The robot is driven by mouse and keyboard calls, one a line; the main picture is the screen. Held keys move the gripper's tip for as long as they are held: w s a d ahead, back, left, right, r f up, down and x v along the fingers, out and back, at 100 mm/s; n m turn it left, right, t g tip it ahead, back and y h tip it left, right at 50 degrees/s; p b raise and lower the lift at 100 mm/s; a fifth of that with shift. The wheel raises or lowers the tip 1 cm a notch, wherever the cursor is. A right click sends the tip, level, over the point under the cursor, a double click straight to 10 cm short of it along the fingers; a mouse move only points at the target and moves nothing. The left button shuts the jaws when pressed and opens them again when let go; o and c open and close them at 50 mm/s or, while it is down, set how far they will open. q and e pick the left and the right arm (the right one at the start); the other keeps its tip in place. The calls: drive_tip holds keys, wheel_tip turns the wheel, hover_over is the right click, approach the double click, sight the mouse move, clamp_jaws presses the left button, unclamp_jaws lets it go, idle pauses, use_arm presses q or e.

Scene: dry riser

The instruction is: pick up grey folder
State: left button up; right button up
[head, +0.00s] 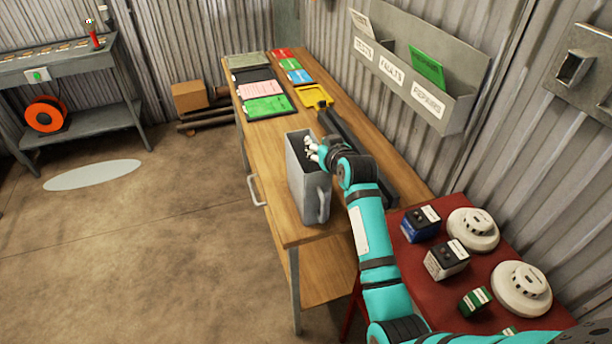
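A flat grey-green folder (248,60) lies at the far left corner of the wooden table (284,226), beside a dark folder (253,75). An upright grey open-topped holder (305,185) with a side handle stands at the table's near left edge. My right arm comes in from the lower right. Its gripper (311,149), with pale fingertips, is at the holder's upper right rim, well short of the flat folders. I cannot tell whether its fingers touch the holder or how far they are apart. My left gripper is out of view.
Pink, green, red, blue and yellow items lie on the table's far half. A long dark bar (362,155) lies along its right side. A grey wall rack (420,65) hangs on the right. A red table (425,275) with detectors and small boxes stands in front.

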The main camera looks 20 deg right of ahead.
clamp_jaws()
idle(0.3)
drive_tip(key=shift+r, duration=0.2)
